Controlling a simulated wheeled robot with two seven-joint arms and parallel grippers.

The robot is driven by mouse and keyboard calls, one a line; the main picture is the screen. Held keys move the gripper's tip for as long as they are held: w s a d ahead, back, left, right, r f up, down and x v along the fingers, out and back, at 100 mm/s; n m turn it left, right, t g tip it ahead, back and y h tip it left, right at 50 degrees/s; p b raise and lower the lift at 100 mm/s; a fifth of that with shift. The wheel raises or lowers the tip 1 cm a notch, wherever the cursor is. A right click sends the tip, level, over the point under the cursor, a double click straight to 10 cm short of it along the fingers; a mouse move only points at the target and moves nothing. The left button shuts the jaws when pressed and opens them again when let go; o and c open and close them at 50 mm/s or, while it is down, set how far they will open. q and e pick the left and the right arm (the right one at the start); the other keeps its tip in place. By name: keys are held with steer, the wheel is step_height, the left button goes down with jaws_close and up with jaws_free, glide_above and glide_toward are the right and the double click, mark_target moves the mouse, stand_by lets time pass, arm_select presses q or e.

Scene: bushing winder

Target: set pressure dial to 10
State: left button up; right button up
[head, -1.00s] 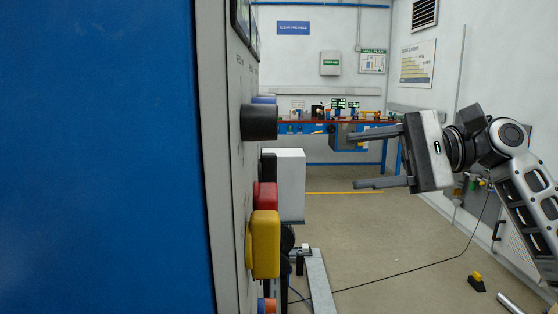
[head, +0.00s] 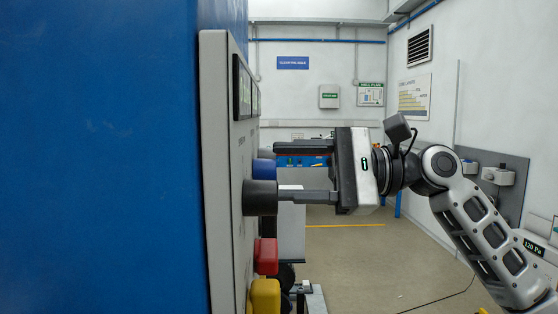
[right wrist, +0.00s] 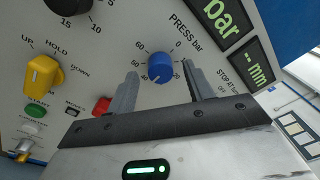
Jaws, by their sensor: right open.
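The pressure dial is a round blue knob (right wrist: 159,66) under the label "PRESS bar" in the right wrist view. Its pale mark points down and slightly left, near the 40; part of the scale is hidden by my fingers. In the head view the blue knob (head: 263,169) sticks out from the panel behind a black knob. My right gripper (head: 281,172) is open, its fingers pointing at the panel. In the right wrist view my right gripper (right wrist: 160,82) has one finger on each side of the dial; contact cannot be told. My left gripper is not in view.
The panel (head: 220,150) also carries a black knob (head: 260,198) close to my lower finger, a red button (head: 266,256) and a yellow selector (right wrist: 42,74). Displays (right wrist: 227,15) sit beside the dial. Open floor (head: 345,255) lies right of the panel.

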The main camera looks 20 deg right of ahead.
steer(key=shift+x, duration=1)
steer(key=c, duration=1)
